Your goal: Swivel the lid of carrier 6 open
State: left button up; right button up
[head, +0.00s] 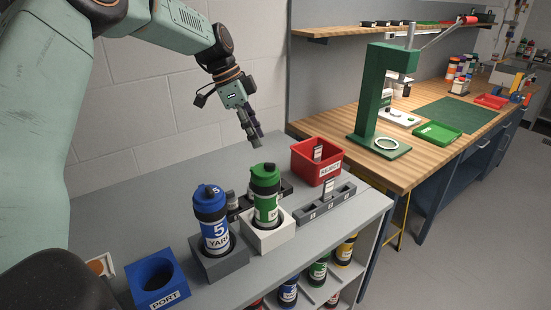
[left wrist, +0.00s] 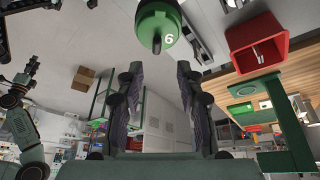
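Carrier 6 (head: 266,205) is a black container with a green label band, upright in a white square holder (head: 268,237). Its green lid (head: 264,174) sits on top and looks closed. In the left wrist view the green lid (left wrist: 158,22), marked 6, is at the top, just beyond my fingertips. My left gripper (head: 250,132) is above and slightly left of the lid, pointing down and apart from it. Its two fingers (left wrist: 160,72) are spread with nothing between them. A mint arm shows at the left of the wrist view; its gripper's state is unclear.
Carrier 5 (head: 211,228), with a blue lid, stands in a grey holder close left. A blue PORT block (head: 158,282) is farther left. A red REJECT bin (head: 316,162) and grey slotted rack (head: 325,202) stand right.

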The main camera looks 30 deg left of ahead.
aim_at(270, 163)
pick_arm(q)
jog(key=shift+s+d+f+m, duration=0.3)
jog(key=shift+d+f+m, duration=0.2)
jog(key=shift+d+f, duration=0.4)
jog(key=f, duration=0.1)
jog(key=w+f, duration=0.1)
jog(key=f, duration=0.3)
jog(key=shift+w+d, duration=0.2)
jog(key=shift+w, duration=0.1)
jog(key=shift+d+f+p, duration=0.1)
jog(key=shift+d+p, duration=0.1)
jog(key=shift+p, duration=0.1)
jog(key=shift+s+d+r, duration=0.2)
jog(key=shift+s+d, duration=0.05)
jog(key=shift+d, duration=0.15)
jog(key=shift+w+a+f, duration=0.25)
jog(key=shift+a+f, duration=0.05)
jog(key=shift+a, duration=0.05)
jog(key=c, duration=0.5)
jog(key=shift+s+d+r, duration=0.15)
jog(key=shift+d+r, duration=0.05)
grip_shut()
